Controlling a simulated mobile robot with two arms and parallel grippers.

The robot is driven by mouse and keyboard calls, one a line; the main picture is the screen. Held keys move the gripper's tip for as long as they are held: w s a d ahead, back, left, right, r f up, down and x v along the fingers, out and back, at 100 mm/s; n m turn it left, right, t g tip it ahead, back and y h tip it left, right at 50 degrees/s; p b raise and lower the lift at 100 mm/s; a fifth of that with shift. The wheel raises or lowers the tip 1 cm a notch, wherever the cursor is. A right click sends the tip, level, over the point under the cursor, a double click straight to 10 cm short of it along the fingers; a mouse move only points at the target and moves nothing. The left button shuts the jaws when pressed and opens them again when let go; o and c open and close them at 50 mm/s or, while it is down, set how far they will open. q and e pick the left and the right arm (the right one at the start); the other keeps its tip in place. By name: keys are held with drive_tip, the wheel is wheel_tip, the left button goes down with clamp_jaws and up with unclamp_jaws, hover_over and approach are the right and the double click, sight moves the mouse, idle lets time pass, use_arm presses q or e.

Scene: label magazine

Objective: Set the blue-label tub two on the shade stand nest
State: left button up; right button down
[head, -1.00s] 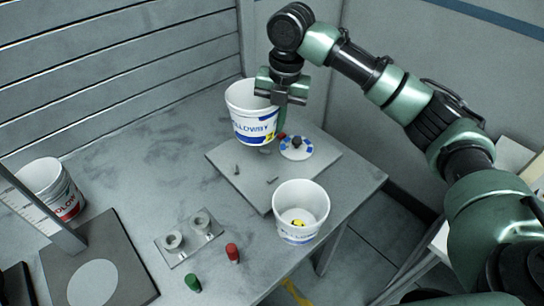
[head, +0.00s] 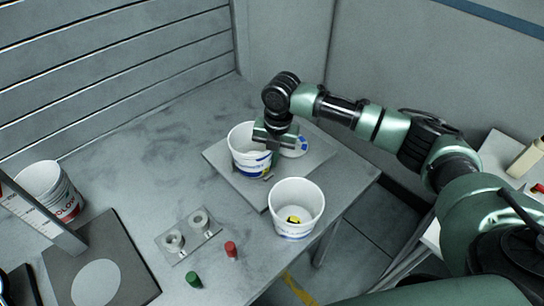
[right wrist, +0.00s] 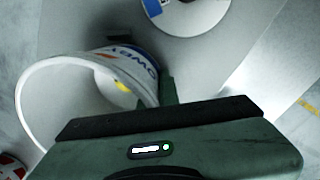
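A white tub with a blue label (head: 246,162) is held at its right side by my right gripper (head: 270,148). It stands upright at the left part of the grey stand plate (head: 228,172); I cannot tell whether its base touches the plate. In the right wrist view the held tub (right wrist: 80,92) lies on its side in the picture, with blue lettering beside a finger. My left gripper is not in view.
A white disc with blue patches (head: 301,147) lies on the plate right of my gripper. A red-label tub (head: 50,185), a dark board with a pale circle (head: 97,283), a small two-ring fixture (head: 187,236), and green (head: 193,280) and red (head: 231,250) pieces are at left and front.

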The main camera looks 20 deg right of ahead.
drive_tip(key=c, duration=1.7)
unclamp_jaws()
drive_tip(key=shift+f, duration=0.1)
drive_tip(key=shift+s+d+r+b, duration=0.15)
drive_tip(key=shift+r+b, duration=0.35)
drive_tip(key=shift+r, duration=1.55)
drive_tip(key=shift+s+d+r+b, duration=0.15)
drive_tip(key=shift+r+b, duration=0.35)
drive_tip(key=shift+r, duration=1.55)
drive_tip(key=shift+d+r+b, duration=0.15)
drive_tip(key=shift+r+b, duration=0.35)
drive_tip(key=shift+r, duration=1.55)
